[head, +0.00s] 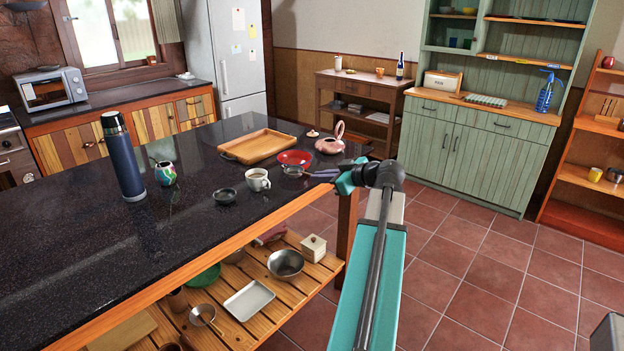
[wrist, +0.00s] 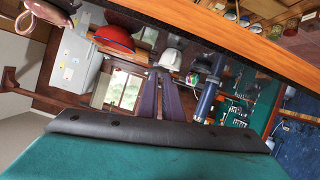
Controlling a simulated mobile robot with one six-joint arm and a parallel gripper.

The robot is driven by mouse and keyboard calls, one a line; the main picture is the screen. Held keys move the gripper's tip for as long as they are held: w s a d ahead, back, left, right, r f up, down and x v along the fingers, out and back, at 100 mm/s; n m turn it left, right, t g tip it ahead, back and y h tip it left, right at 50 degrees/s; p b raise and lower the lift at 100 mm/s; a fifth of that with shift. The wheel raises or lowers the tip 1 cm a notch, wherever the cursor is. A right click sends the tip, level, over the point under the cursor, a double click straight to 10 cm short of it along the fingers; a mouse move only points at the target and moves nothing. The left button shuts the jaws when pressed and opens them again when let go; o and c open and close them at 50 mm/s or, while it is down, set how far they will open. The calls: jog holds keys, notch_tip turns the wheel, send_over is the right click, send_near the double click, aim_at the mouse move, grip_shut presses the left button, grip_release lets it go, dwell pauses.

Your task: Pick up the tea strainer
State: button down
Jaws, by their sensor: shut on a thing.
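The tea strainer (head: 293,171) is a small grey metal strainer near the right edge of the dark counter, between the white mug and the red bowl. Its handle side points toward my gripper (head: 320,174). My gripper reaches in from the right over the counter edge, with its purple fingers closed on the strainer. In the wrist view the two fingers (wrist: 160,74) lie close together, with little of the strainer clear between their tips. I cannot tell whether the strainer still touches the counter.
Close by are the red bowl (head: 294,158), white mug (head: 258,180), pink teapot (head: 330,138) and small black bowl (head: 225,196). A wooden tray (head: 258,146) lies behind. A blue flask (head: 123,160) and patterned cup (head: 166,173) stand left. The front counter is clear.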

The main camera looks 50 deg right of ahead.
jog(key=shift+s, duration=0.2)
jog(key=shift+w, duration=0.1)
dwell(0.4)
jog(key=w+a+f, duration=0.1)
jog(key=w+a, duration=0.7)
jog(key=w+a+f, duration=0.1)
jog(key=w+a, duration=0.7)
jog(key=a, duration=0.1)
jog(key=w+a+f, duration=0.1)
jog(key=w+a, duration=0.7)
jog(key=shift+w+a+f, duration=0.1)
jog(key=shift+a+f, duration=0.1)
jog(key=shift+f, duration=0.1)
jog(key=w+a+r, duration=0.1)
jog(key=w+a, duration=0.2)
jog(key=a, duration=0.7)
jog(key=w+a+r, duration=0.2)
jog(key=w+a, duration=0.1)
jog(key=a, duration=0.8)
jog(key=w+a+r+n+y, duration=0.1)
jog(key=w+a, duration=0.1)
jog(key=a, duration=0.9)
jog(key=shift+w+a+r, duration=0.25)
jog(key=shift+w+r, duration=0.05)
jog(key=shift+w, duration=0.1)
jog(key=shift+a, duration=0.1)
